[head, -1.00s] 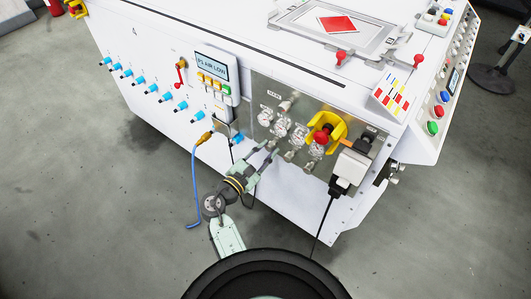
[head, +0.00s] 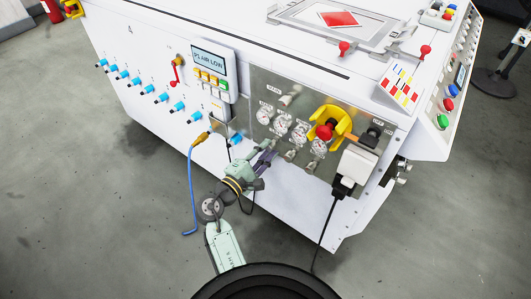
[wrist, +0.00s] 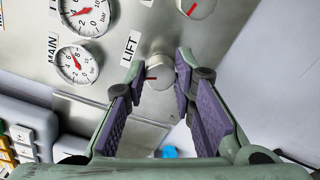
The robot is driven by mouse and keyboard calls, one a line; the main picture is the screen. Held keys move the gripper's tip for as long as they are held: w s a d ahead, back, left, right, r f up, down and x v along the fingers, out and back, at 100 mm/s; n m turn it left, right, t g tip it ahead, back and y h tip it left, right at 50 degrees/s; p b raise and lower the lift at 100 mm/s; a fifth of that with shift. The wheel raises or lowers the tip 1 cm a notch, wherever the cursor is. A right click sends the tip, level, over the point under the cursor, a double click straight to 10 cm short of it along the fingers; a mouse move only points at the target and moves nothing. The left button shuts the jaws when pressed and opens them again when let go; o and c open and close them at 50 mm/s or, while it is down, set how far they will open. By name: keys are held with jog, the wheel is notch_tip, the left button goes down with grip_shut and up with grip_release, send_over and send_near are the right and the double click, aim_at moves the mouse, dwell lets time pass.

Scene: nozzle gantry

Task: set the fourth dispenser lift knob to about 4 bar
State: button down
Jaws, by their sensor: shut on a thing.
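In the wrist view, a round silver knob (wrist: 159,72) with a red mark on its face sits beside a label reading LIFT (wrist: 130,48). My gripper (wrist: 161,66) is closed around this knob, one finger on each side, purple pads facing inward. In the head view, my gripper (head: 268,147) is at the left lower part of the metal gauge panel (head: 258,82) and hides the knob there. A dial gauge (wrist: 77,65) marked in bar stands by a MAIN label; its red needle is too small to read exactly. Part of another gauge (wrist: 88,14) shows above it.
Another knob with a red pointer (wrist: 197,6) is at the top of the wrist view. A red knob on a yellow plate (head: 324,131) and a white plug box (head: 355,165) are right of my gripper. A blue hose (head: 191,190) hangs at left. The floor in front is open.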

dwell(0.5)
jog(key=c, duration=1.3)
grip_release()
jog(key=shift+c, duration=0.2)
jog(key=v, duration=1.2)
